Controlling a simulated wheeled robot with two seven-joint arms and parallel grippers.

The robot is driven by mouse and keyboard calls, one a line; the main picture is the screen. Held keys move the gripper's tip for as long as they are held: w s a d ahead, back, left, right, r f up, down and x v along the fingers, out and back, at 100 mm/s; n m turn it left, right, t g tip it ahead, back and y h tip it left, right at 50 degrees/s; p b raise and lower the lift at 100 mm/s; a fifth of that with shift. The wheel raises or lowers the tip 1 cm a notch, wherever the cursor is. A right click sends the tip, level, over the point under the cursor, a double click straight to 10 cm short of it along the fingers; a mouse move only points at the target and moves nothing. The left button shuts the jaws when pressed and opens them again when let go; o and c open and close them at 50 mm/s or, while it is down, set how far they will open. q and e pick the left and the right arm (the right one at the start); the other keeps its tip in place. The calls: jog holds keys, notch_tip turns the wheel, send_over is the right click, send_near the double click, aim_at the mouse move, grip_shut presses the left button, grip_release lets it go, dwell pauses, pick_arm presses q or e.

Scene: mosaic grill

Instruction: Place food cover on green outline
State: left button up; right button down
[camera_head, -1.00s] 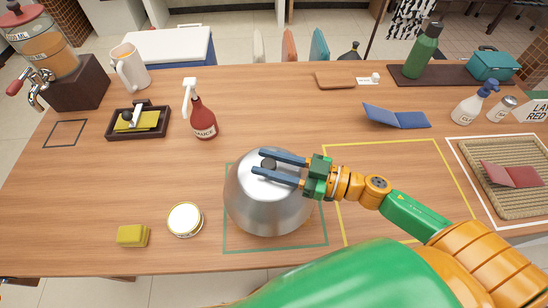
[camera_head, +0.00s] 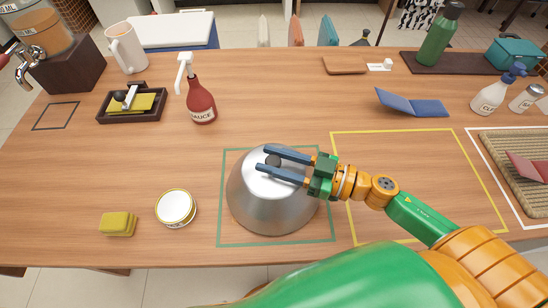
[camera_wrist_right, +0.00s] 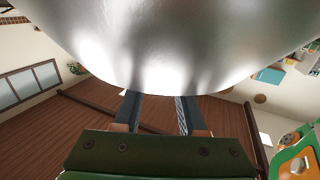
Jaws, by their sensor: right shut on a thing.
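The food cover (camera_head: 270,205) is a shiny silver dome with a dark knob. In the head view it appears inside the green outline (camera_head: 276,243), nearer its left side; whether its rim touches the table I cannot tell. My right gripper (camera_head: 275,165) comes from the right and is shut on the dark knob, with one finger on each side. In the right wrist view the cover's silver surface (camera_wrist_right: 180,45) fills the upper middle, above the two fingers. My left gripper is not in view.
A round tin (camera_head: 176,207) and a yellow sponge (camera_head: 118,224) lie left of the cover. A sauce bottle (camera_head: 200,103) stands behind it. The yellow outline (camera_head: 392,132) on the right is empty apart from my arm crossing it. A woven tray (camera_head: 505,150) is at far right.

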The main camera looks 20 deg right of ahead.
jog(key=shift+f+b, duration=0.4)
jog(key=shift+f, duration=0.2)
jog(key=shift+c, duration=2)
grip_release()
